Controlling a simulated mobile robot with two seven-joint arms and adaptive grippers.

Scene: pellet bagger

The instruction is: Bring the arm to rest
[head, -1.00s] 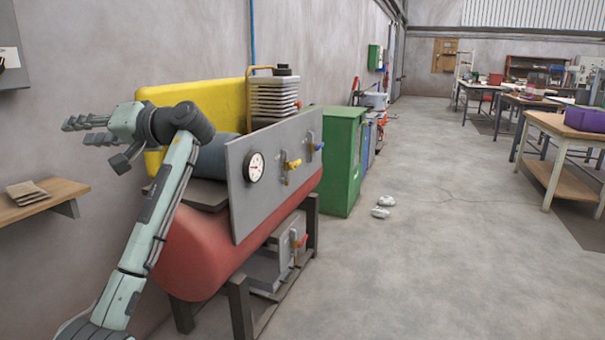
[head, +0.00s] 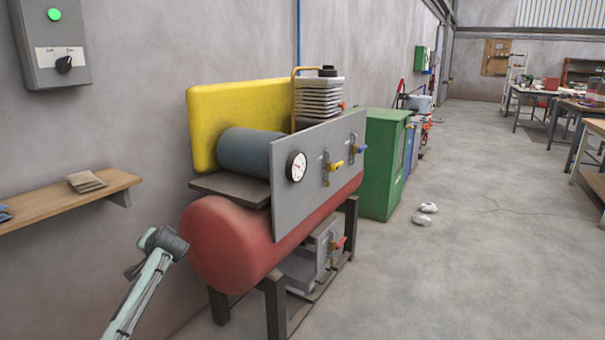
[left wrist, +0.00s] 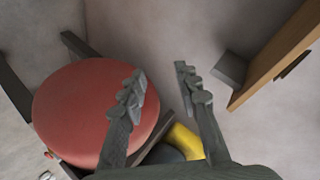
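My left arm comes up from the bottom left of the head view and ends at a dark joint beside the near end of the red tank (head: 225,250). Its fingers cannot be made out there. In the left wrist view my left gripper (left wrist: 160,76) has its two dark fingers spread apart, with nothing between them. The round red tank end (left wrist: 88,115) lies to the left of the fingers in that view, and a bit of the yellow guard (left wrist: 183,140) shows behind and between them. My right gripper is in neither view.
A control box (head: 50,45) with a lit green lamp hangs above. A gauge panel (head: 310,160) fronts the machine.

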